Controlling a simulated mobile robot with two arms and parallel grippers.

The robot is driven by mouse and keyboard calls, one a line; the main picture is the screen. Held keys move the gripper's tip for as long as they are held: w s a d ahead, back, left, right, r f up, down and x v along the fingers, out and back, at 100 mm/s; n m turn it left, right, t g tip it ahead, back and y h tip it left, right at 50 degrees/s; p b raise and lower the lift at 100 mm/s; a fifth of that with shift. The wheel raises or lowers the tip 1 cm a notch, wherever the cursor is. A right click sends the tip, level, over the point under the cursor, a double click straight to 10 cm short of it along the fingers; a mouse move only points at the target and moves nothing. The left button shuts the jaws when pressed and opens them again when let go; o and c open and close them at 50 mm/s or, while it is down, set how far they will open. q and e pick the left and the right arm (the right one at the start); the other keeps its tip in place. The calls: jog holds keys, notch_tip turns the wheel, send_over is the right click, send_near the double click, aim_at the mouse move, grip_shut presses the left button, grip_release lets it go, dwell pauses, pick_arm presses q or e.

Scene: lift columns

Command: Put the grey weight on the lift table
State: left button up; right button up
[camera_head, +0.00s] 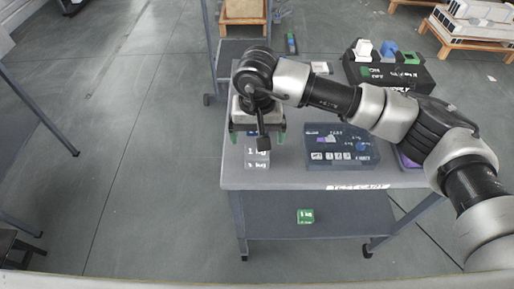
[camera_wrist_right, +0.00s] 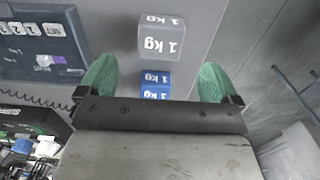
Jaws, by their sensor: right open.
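The grey weight (camera_head: 257,158), a cube marked "1 kg", stands near the left edge of a grey tabletop (camera_head: 290,177). It also shows in the right wrist view (camera_wrist_right: 162,38), beyond the fingertips. My right gripper (camera_head: 257,135) is open above the tabletop, with its green fingers apart. In the right wrist view my right gripper (camera_wrist_right: 157,82) has a blue weight (camera_wrist_right: 155,86) in line between its fingers; I cannot tell its distance. The grey weight is not between the fingers. I cannot tell which surface is the lift table. My left gripper is out of view.
A dark button panel (camera_head: 342,158) lies right of the grey weight. A black box (camera_head: 390,72) with coloured blocks stands at the back right. A green block (camera_head: 305,216) is on the lower shelf (camera_head: 340,222). The floor at left is mostly clear.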

aim_at(257, 154)
notch_tip(257, 154, down, 2)
jog(key=shift+s+f, duration=0.15)
jog(key=shift+f, duration=0.4)
jog(key=f, duration=0.1)
jog(key=f+p, duration=0.1)
jog(key=f, duration=0.2)
jog(key=shift+w+f+p, duration=0.1)
jog(key=shift+w+p, duration=0.15)
jog(key=shift+p, duration=0.1)
jog(key=shift+f, duration=0.55)
jog(key=shift+c, duration=1)
jog(key=c, duration=1.4)
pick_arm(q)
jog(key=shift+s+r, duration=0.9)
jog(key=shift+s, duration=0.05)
pick_arm(e)
jog(key=shift+w+a+r, duration=0.1)
jog(key=shift+w+r, duration=0.05)
grip_shut()
